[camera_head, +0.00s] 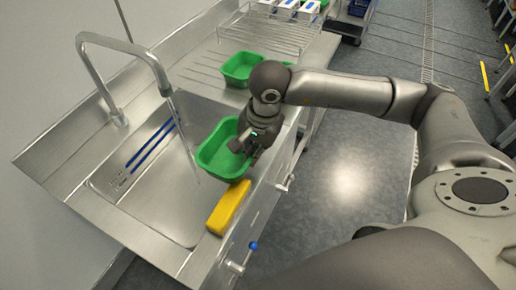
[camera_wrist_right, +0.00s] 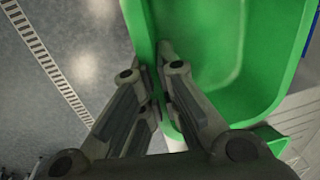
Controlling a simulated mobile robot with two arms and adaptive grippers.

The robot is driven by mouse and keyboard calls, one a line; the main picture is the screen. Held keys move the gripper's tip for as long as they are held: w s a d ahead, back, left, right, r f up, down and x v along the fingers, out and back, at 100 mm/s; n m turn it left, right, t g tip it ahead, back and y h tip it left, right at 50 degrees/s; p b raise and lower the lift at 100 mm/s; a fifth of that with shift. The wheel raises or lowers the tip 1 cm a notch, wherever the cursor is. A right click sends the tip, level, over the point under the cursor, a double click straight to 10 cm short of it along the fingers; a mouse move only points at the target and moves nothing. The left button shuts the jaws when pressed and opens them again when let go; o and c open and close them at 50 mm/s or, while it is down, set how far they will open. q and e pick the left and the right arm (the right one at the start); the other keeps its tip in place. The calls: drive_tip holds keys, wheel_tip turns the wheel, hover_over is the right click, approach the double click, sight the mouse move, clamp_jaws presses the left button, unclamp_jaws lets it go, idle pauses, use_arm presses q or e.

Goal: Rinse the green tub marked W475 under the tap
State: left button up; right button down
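A green tub (camera_head: 207,160) is at the right edge of the steel sink in the head view, open side up. My right gripper (camera_head: 247,147) has its fingers on either side of the tub's near wall. In the right wrist view, the fingers (camera_wrist_right: 158,68) pinch the rim of the green tub (camera_wrist_right: 215,55). The tub looks empty; no W475 mark is readable. The curved tap (camera_head: 150,58) stands left of it. A thin pale streak like water runs from its spout into the basin, left of the tub. My left gripper is not in view.
A yellow block, perhaps a sponge (camera_head: 229,207), lies on the front sink edge. Another green tub (camera_head: 238,68) stands on the drainboard behind my wrist. A wire rack (camera_head: 270,33) is beyond it. The sink basin (camera_head: 150,195) has free room. A blue-tipped lever (camera_head: 253,245) is at the front.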

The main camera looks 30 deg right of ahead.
sight(223, 149)
drive_tip(key=shift+w+a+r+p, duration=0.15)
drive_tip(key=shift+w+a, duration=0.2)
drive_tip(key=shift+w, duration=0.2)
drive_tip(key=shift+w+a+f+p, duration=0.1)
drive_tip(key=shift+w+a+p, duration=0.05)
drive_tip(key=shift+w+a, duration=0.3)
drive_tip(key=w+a, duration=0.1)
drive_tip(key=w+a+p, duration=0.1)
drive_tip(key=w, duration=0.1)
drive_tip(key=w+a, duration=0.1)
drive_tip(key=w, duration=0.1)
drive_tip(key=shift+w, duration=0.1)
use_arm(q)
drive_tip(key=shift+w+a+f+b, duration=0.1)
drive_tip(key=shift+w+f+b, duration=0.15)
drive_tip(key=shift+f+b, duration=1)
use_arm(e)
drive_tip(key=shift+w+a+b, duration=0.15)
drive_tip(key=shift+w+a, duration=0.4)
drive_tip(key=shift+w, duration=0.25)
drive_tip(key=shift+w+a+b, duration=0.2)
drive_tip(key=shift+w+a, duration=0.35)
drive_tip(key=shift+w, duration=0.3)
drive_tip(key=shift+w+a+b, duration=0.15)
drive_tip(key=shift+w+a, duration=0.4)
drive_tip(key=shift+w, duration=0.25)
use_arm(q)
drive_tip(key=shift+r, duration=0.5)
